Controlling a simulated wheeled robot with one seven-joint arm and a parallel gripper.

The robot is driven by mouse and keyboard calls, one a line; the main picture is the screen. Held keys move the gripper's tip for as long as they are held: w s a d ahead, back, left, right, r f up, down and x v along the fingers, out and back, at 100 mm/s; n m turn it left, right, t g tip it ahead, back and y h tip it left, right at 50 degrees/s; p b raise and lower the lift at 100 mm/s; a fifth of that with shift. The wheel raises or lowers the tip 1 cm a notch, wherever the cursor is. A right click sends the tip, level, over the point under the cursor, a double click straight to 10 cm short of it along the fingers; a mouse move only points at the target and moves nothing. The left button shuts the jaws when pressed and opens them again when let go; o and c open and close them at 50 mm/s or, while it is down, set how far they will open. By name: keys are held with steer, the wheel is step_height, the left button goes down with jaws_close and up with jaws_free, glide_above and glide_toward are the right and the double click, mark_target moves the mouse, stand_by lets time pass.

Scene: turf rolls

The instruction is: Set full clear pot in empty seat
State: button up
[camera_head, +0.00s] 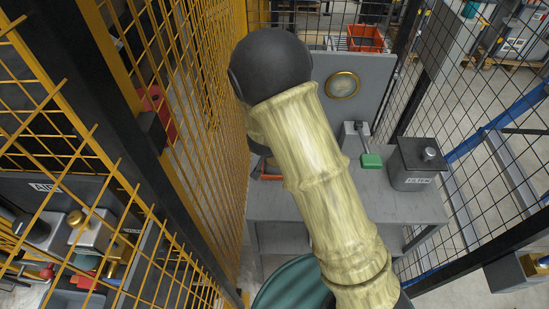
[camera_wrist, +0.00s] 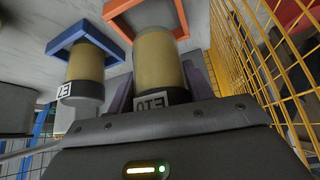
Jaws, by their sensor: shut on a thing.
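In the wrist view, a clear pot (camera_wrist: 160,62) with yellowish contents and a dark, white-lettered label band stands between the two purple-grey fingers of my gripper (camera_wrist: 158,85), which is shut on it. The pot's far end meets or overlaps an orange square frame (camera_wrist: 118,8); I cannot tell whether it sits in it or is only in front of it. A second clear pot (camera_wrist: 85,62) with similar contents is at a blue square frame (camera_wrist: 60,42) to the left. In the head view my arm hides the gripper and both pots.
The grey table (camera_head: 295,205) carries a dark-lidded labelled box (camera_head: 413,165) and a green-ended lever (camera_head: 371,160) at right. A grey panel with a round brass-rimmed disc (camera_head: 343,85) stands behind. Yellow mesh (camera_head: 215,110) closes the left side, black mesh (camera_head: 480,100) the right.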

steer(key=shift+f+b, duration=0.3)
steer(key=shift+f, duration=1.65)
steer(key=shift+f, duration=0.15)
steer(key=o, duration=1.1)
steer(key=shift+r, duration=0.3)
steer(key=p+v, duration=0.3)
steer(key=v, duration=0.9)
steer(key=shift+f, duration=0.1)
